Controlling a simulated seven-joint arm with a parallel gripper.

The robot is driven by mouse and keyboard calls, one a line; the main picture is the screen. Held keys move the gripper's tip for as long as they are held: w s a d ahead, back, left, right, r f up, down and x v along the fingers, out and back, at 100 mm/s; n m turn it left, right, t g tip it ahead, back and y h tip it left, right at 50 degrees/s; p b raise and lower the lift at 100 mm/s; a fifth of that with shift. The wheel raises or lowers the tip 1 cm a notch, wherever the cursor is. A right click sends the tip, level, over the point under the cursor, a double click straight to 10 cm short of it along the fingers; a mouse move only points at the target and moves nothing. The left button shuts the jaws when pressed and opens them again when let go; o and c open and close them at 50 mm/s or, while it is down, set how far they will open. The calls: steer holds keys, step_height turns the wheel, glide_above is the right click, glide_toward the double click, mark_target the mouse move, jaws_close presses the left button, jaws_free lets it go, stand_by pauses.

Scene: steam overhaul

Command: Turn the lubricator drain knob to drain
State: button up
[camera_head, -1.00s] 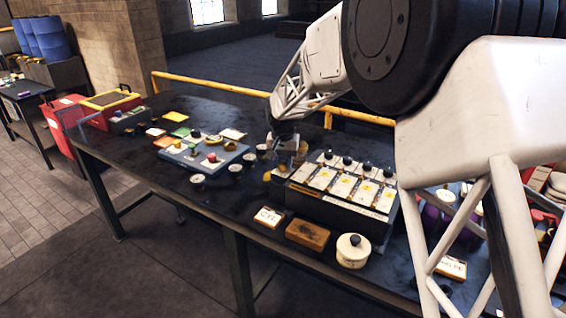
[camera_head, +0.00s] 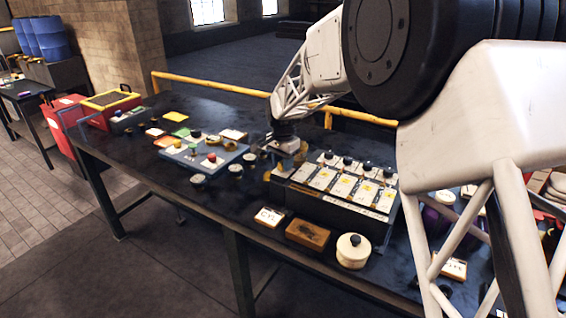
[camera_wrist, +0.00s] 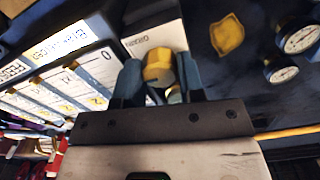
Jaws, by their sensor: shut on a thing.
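The lubricator (camera_head: 330,208) is a long dark box with a row of white plates and black knobs, in the middle of the bench in the head view. My gripper (camera_head: 285,158) is at its left end, pointing down. In the wrist view, the two dark fingers of my gripper (camera_wrist: 160,80) are closed around a brass-yellow drain knob (camera_wrist: 158,67), one on each side. A white label plate (camera_wrist: 155,37) with small dark lettering lies beside the knob. The knob's pointer and exact setting cannot be made out. In the head view my gripper hides the knob.
A grey-blue panel (camera_head: 228,157) with several knobs stands left of the lubricator, small round gauges (camera_head: 235,170) between them. A cream lidded pot (camera_head: 352,251), a wooden block (camera_head: 307,235) and a card (camera_head: 269,217) sit in front. A yellow rail (camera_head: 220,91) runs behind.

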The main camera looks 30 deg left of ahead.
steer(key=o, duration=0.9)
steer(key=shift+r, duration=3.9)
